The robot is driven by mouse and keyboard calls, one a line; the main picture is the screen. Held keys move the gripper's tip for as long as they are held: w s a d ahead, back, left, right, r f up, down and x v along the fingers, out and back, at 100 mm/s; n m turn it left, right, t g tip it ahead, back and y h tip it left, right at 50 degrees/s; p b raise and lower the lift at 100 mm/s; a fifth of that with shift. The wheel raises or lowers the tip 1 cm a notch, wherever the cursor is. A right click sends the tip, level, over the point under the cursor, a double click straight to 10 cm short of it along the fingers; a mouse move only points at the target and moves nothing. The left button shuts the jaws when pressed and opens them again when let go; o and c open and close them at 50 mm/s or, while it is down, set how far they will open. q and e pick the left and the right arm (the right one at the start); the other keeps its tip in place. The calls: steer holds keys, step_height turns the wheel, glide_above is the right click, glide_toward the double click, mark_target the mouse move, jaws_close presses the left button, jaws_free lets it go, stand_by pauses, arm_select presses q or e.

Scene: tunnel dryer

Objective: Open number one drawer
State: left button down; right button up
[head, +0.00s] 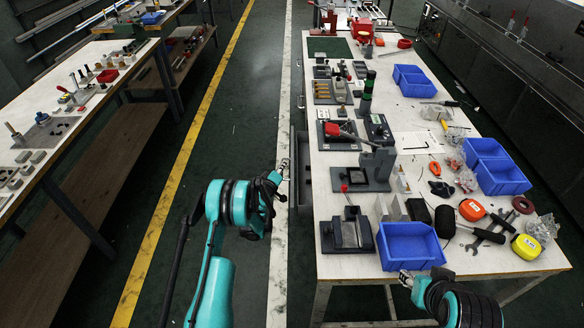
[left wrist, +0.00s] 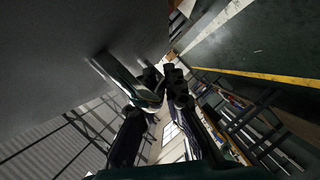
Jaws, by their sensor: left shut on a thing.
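A dark grey drawer (head: 303,160) sits under the left edge of the right workbench and juts out a little past the tabletop. No number can be read on it. My left gripper (head: 283,170) is at the drawer's outer face. In the left wrist view my left gripper (left wrist: 162,80) is shut on a pale bar-like handle (left wrist: 128,82) that stands out from a flat grey panel (left wrist: 70,50). The fingers partly hide the handle. My right gripper (head: 406,279) is by the front edge of the bench, beside a blue bin; its fingers are too small to judge.
The workbench top (head: 330,190) carries fixtures, several blue bins (head: 410,245), tape measures and tools. Another bench (head: 75,120) stands at the left. The dark floor (head: 240,110) between the benches is clear, with a yellow line and a white line.

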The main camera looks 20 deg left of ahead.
arm_select(q)
steer(key=s+a, duration=0.3)
steer(key=a, duration=0.7)
steer(key=s+a, duration=0.3)
steer(key=a, duration=0.7)
steer(key=shift+a, duration=0.15)
steer(key=c, duration=1.9)
jaws_free()
steer(key=v, duration=1.2)
